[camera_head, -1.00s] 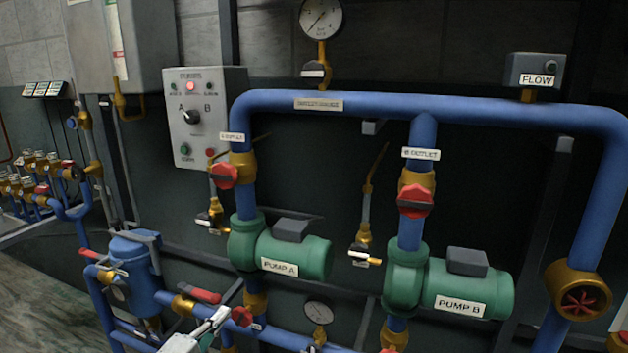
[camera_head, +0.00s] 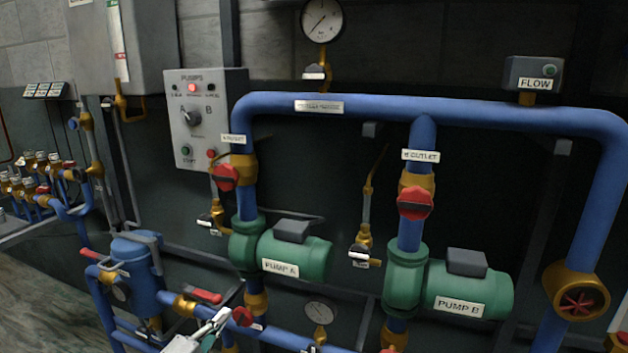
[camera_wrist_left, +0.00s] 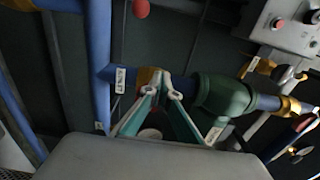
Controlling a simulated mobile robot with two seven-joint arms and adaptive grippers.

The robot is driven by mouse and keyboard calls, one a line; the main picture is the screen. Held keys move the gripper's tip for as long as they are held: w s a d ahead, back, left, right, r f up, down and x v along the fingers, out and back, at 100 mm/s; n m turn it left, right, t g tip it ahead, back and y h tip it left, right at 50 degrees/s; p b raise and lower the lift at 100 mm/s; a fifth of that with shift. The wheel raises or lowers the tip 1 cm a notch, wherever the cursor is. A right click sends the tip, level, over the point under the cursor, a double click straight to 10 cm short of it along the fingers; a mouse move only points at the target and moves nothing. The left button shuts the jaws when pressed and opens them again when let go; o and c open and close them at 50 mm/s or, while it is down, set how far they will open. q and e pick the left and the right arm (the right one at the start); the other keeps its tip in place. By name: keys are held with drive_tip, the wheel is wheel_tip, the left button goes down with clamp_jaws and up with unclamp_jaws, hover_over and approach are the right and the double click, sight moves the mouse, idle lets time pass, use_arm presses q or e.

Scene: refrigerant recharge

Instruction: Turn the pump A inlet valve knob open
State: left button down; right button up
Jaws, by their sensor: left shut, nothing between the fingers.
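The pump A inlet valve knob (camera_head: 242,316) is red and sits on the pipe below the green pump A (camera_head: 295,256). My left gripper (camera_head: 224,314) is just left of the knob, its fingertips close to it; I cannot tell whether they touch. In the left wrist view the fingers (camera_wrist_left: 166,88) are shut and empty, in front of the brass valve body (camera_wrist_left: 149,79) beside the green pump housing (camera_wrist_left: 224,96). The knob is not clear there, apparently hidden behind the fingers. My right gripper is not in view.
A red-handled valve (camera_head: 205,296) and the blue strainer vessel (camera_head: 138,270) stand left of my gripper. A small gauge (camera_head: 320,313) is to the right. Blue pipes run below. Pump B (camera_head: 462,287) and the red outlet knobs (camera_head: 226,177) are farther off.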

use_arm(q)
drive_tip(key=shift+s+d+f, duration=0.1)
drive_tip(key=shift+d+f, duration=0.05)
drive_tip(key=shift+f, duration=0.35)
drive_tip(key=shift+s+d+f, duration=0.1)
drive_tip(key=shift+d+f, duration=0.05)
drive_tip(key=shift+f, duration=0.3)
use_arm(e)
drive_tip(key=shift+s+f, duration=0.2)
use_arm(q)
drive_tip(key=shift+d+f, duration=0.1)
drive_tip(key=shift+f, duration=0.05)
drive_tip(key=shift+w+a, duration=0.15)
drive_tip(key=shift+a, duration=0.15)
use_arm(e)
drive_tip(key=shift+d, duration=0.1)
use_arm(q)
drive_tip(key=v, duration=0.2)
drive_tip(key=p+v, duration=0.1)
drive_tip(key=v, duration=0.1)
drive_tip(key=p+v, duration=0.1)
drive_tip(key=v, duration=0.1)
drive_tip(key=shift+w+a, duration=0.1)
drive_tip(key=shift+a, duration=0.15)
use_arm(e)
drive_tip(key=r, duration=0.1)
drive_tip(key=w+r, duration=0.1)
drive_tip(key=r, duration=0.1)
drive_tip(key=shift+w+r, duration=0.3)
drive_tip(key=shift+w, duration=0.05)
